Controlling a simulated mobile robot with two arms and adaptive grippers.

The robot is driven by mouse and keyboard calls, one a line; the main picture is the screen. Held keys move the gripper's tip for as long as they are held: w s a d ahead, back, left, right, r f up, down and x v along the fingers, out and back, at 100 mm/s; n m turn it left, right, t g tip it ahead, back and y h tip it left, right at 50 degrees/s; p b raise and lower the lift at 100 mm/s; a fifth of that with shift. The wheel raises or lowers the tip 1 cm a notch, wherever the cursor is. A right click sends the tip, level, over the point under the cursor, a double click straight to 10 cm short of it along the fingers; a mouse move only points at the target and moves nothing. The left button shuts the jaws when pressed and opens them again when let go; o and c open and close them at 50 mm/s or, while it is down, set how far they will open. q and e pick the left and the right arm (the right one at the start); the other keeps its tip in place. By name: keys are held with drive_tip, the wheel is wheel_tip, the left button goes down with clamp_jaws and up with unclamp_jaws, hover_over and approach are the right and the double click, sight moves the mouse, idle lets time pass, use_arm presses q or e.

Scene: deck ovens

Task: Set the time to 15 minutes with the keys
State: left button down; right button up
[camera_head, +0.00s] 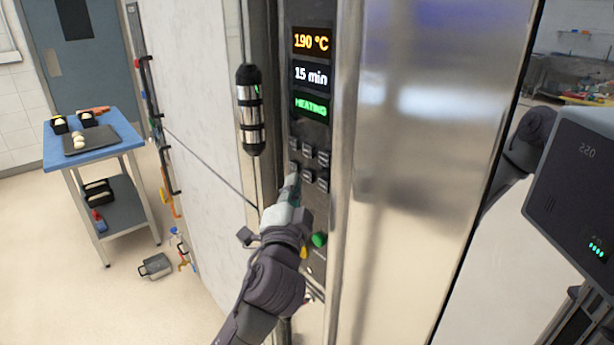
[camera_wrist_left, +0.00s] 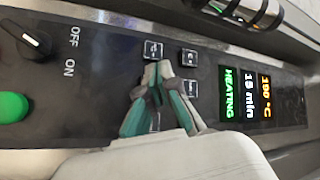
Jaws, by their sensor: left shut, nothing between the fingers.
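The oven's control panel stands upright in the head view. Its time display (camera_head: 311,75) reads 15 min, and the same reading shows sideways in the left wrist view (camera_wrist_left: 249,95). My right gripper is not in view.
The temperature display (camera_head: 311,41) reads 190 °C and the status display (camera_head: 310,105) reads HEATING. A green button (camera_head: 319,240) lies below the keys. An OFF/ON knob (camera_wrist_left: 27,38) is near it. A vertical handle (camera_head: 250,110) stands left of the panel. A blue-topped cart (camera_head: 120,138) stands further left.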

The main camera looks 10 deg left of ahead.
use_arm(q)
drive_tip(key=s+a, duration=0.1)
drive_tip(key=s, duration=0.1)
drive_tip(key=s+a+p, duration=0.1)
drive_tip(key=s+a, duration=0.1)
idle(0.3)
